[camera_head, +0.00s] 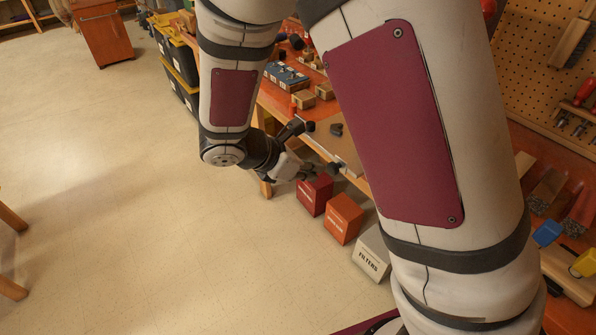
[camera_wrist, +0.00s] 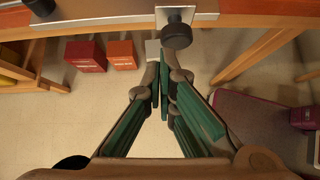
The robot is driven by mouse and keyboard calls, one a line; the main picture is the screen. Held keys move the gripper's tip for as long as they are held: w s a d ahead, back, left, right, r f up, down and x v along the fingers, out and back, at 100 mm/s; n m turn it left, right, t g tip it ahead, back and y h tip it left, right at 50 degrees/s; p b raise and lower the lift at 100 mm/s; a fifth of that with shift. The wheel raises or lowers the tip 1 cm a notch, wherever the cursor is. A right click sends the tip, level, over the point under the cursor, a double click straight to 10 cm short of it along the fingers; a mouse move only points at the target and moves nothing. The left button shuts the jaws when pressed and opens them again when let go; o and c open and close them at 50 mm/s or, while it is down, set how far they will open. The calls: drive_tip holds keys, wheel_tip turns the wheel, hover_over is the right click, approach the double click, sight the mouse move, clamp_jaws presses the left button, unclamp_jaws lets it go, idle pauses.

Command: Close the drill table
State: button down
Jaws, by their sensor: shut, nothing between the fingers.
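The orange-topped workbench (camera_head: 267,90) runs along the right, partly hidden behind my arm. A metal plate with a dark round knob (camera_wrist: 177,34) shows at its front edge in the wrist view. I take this to be part of the drill table, but I cannot tell its full shape or how far it stands out. My gripper (camera_wrist: 163,75) is shut and empty, its green-padded fingers converging just below and left of the knob in the wrist view. I cannot tell if they touch it. In the head view my gripper (camera_head: 318,173) is small beside the bench front.
A dark red box (camera_head: 315,194), an orange box (camera_head: 343,218) and a grey FILTERS box (camera_head: 371,254) stand below the bench front. Black bins (camera_head: 176,66) with yellow lids are further back. The pale floor (camera_head: 110,210) on the left is largely clear.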

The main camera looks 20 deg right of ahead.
drive_tip(key=shift+d, duration=0.2)
drive_tip(key=w+d, duration=0.1)
drive_tip(key=d, duration=0.3)
drive_tip(key=w+d, duration=0.1)
drive_tip(key=d, duration=0.3)
drive_tip(key=w+d+b, duration=0.1)
drive_tip(key=w+d, duration=0.1)
drive_tip(key=d, duration=0.2)
drive_tip(key=shift+d, duration=0.1)
drive_tip(key=shift+w+d, duration=0.15)
drive_tip(key=shift+d, duration=0.3)
